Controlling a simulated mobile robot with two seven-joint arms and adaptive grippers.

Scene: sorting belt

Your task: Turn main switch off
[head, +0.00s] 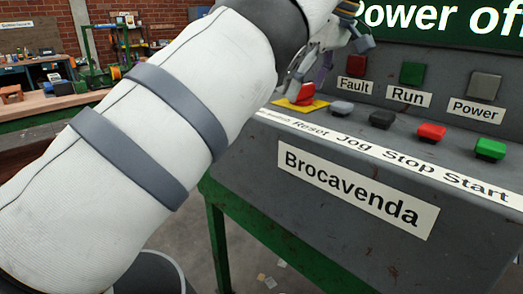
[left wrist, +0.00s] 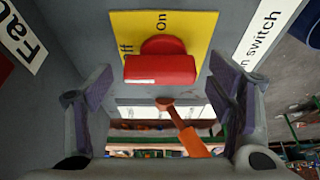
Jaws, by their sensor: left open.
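The main switch is a red handle (left wrist: 160,70) on a yellow plate (left wrist: 196,30) in the left wrist view. The plate has "On" beside the handle and another word, partly hidden, that ends in "f". A white label (left wrist: 264,32) next to it ends in "n switch". My left gripper (left wrist: 158,92) is open, one finger on each side of the handle, with gaps between. My right gripper is in neither view.
A green sign (head: 440,22) reads "Power of", cut at the edge. An orange-red object (left wrist: 185,130) shows below the handle.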

